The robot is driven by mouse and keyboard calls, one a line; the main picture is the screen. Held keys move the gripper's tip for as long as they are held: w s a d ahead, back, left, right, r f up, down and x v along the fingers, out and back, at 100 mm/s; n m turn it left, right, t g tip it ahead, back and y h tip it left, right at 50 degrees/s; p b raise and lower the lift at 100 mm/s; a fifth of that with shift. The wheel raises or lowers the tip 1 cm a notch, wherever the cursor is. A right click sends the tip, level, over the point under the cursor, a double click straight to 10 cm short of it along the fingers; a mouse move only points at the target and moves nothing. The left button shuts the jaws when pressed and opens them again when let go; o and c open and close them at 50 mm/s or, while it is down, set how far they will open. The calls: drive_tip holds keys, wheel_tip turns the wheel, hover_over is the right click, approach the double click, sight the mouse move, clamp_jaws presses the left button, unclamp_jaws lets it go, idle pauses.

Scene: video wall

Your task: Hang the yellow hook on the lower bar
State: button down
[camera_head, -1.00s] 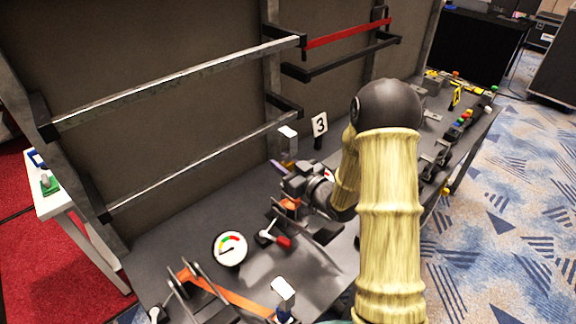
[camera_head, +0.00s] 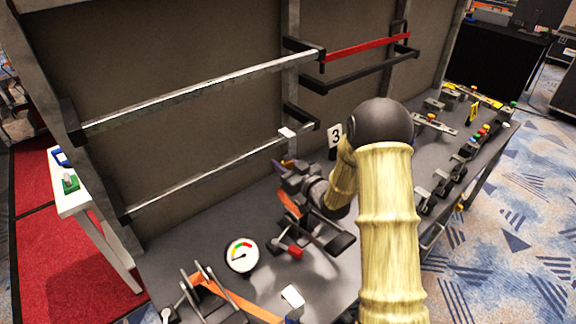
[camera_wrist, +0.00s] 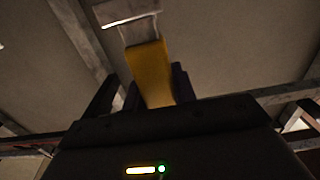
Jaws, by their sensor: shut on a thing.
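My gripper (camera_head: 286,166) is shut on the yellow hook (camera_wrist: 150,75), which stands up from the jaws in the wrist view. The hook's yellow body is only a small patch in the head view (camera_head: 288,162). Its pale flat top (camera_head: 287,132) overlaps the lower silver bar (camera_head: 215,173) near that bar's right end.
The upper silver bar (camera_head: 200,95) runs above. A red bar (camera_head: 365,47) and a black bar (camera_head: 365,72) are to the right. A "3" sign (camera_head: 335,135) stands right of the gripper. A gauge (camera_head: 241,255) and levers are on the bench below.

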drive_tip(key=shift+w+a+f+b, duration=0.4)
drive_tip(key=shift+w+a+f, duration=0.1)
drive_tip(key=shift+w+f, duration=0.25)
drive_tip(key=shift+w+a+f+b, duration=0.4)
drive_tip(key=shift+w+a+f, duration=0.15)
drive_tip(key=shift+w, duration=0.25)
drive_tip(key=c, duration=1.1)
unclamp_jaws()
drive_tip(key=shift+o, duration=0.2)
drive_tip(key=shift+s+d, duration=0.1)
drive_tip(key=shift+d, duration=0.05)
drive_tip(key=b+v, duration=0.2)
drive_tip(key=v, duration=0.9)
drive_tip(key=shift+s+d, duration=0.2)
drive_tip(key=shift+s, duration=0.1)
